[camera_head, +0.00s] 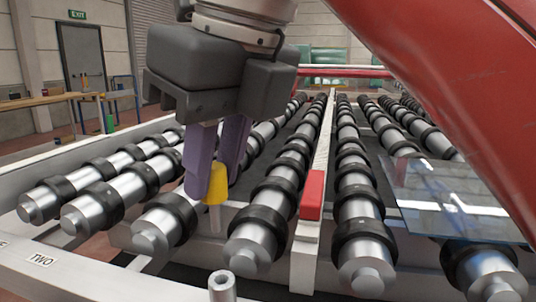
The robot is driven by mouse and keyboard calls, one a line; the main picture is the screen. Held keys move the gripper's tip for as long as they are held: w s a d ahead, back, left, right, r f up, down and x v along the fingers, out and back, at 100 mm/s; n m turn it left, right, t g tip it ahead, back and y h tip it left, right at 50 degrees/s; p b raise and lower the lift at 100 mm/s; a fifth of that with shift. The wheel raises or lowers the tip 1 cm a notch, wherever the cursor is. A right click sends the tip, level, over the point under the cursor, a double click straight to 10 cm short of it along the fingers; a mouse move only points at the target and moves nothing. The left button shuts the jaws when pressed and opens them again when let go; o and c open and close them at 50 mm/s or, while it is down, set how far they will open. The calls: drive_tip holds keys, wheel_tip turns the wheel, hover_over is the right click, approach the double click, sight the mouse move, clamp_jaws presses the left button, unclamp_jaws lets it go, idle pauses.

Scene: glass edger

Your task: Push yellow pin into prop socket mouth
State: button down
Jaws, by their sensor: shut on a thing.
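The yellow pin (217,184) has a yellow head and a pale shaft that points down. My gripper (211,172) is shut on its head with two purple fingers, and the pin hangs upright among the rollers. A short upright metal tube (222,288) with an open round top stands at the bottom of the head view, nearer the camera than the pin; it looks like the prop socket, and its mouth faces up. The pin is apart from this tube. The lower end of the pin's shaft is hard to make out against the frame.
Metal rollers with black rings (262,225) surround the pin. A white rail with a red block (313,195) runs to the right. A glass sheet (455,195) lies on the right rollers, below a large red beam (450,90).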

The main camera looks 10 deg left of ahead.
sight(224, 191)
drive_tip(key=shift+f+b, duration=1.6)
drive_tip(key=shift+f, duration=0.95)
drive_tip(key=shift+p, duration=0.75)
drive_tip(key=shift+f+b, duration=1.6)
drive_tip(key=shift+f, duration=0.65)
drive_tip(key=c, duration=1.2)
unclamp_jaws()
drive_tip(key=shift+o, duration=0.2)
drive_tip(key=shift+r, duration=0.1)
drive_tip(key=p+v, duration=0.3)
drive_tip(key=v, duration=0.4)
drive_tip(key=shift+r+p, duration=0.3)
